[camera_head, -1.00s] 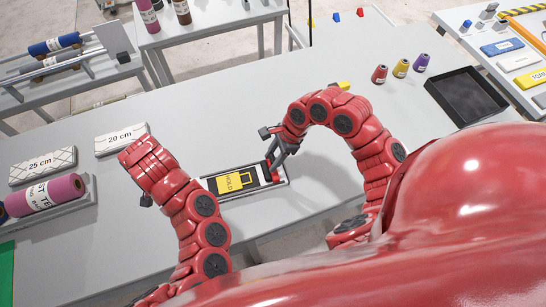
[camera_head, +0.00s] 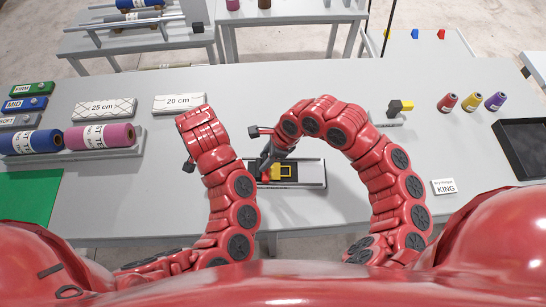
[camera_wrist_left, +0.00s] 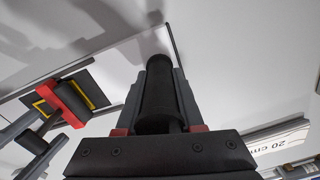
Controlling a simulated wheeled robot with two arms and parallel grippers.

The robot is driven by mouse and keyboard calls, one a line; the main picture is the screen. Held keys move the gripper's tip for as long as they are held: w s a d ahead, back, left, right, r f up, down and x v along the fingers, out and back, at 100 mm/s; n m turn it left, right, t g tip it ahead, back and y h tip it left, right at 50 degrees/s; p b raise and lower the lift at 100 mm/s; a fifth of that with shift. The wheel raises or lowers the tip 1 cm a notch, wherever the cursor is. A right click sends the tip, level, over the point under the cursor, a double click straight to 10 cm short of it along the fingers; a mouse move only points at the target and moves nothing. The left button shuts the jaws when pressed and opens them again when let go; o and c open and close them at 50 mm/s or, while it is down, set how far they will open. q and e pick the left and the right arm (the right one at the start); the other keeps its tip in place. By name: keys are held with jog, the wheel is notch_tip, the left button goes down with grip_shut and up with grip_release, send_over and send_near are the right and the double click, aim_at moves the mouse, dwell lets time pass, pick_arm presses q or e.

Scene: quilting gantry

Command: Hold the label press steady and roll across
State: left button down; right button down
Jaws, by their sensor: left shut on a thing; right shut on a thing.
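The label press (camera_head: 313,180) lies on the grey table, a pale base with a dark plate and yellow marking. My right gripper (camera_head: 267,161) is shut over its left part, apparently on the roller, whose red piece (camera_head: 265,178) shows beside the yellow; the grip itself is too small to make out. The left wrist view shows the red piece (camera_wrist_left: 66,103) over the yellow-outlined plate. My left gripper (camera_wrist_left: 158,72) is shut on a dark cylindrical handle (camera_wrist_left: 158,98). I cannot tell where the handle joins the press.
Two white blocks, 25 cm (camera_head: 106,108) and 20 cm (camera_head: 180,103), stand behind my left arm. Fabric rolls (camera_head: 100,136) lie at left. A yellow-black item (camera_head: 400,107), a KING card (camera_head: 444,187), spools (camera_head: 472,101) and a black tray (camera_head: 530,150) are at right.

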pick_arm(q)
jog(key=shift+s+d+f, duration=0.1)
jog(key=shift+d+f, duration=0.05)
jog(key=shift+d, duration=0.05)
pick_arm(e)
jog(key=shift+a, duration=0.25)
pick_arm(q)
jog(key=shift+a, duration=0.1)
pick_arm(e)
jog(key=shift+c, duration=2)
grip_release()
jog(key=shift+d+r, duration=0.1)
jog(key=shift+d, duration=0.05)
jog(key=shift+d+r, duration=0.15)
jog(key=shift+r, duration=0.2)
pick_arm(q)
jog(key=shift+a, duration=0.1)
pick_arm(e)
jog(key=v, duration=1.1)
jog(key=shift+s+d, duration=0.1)
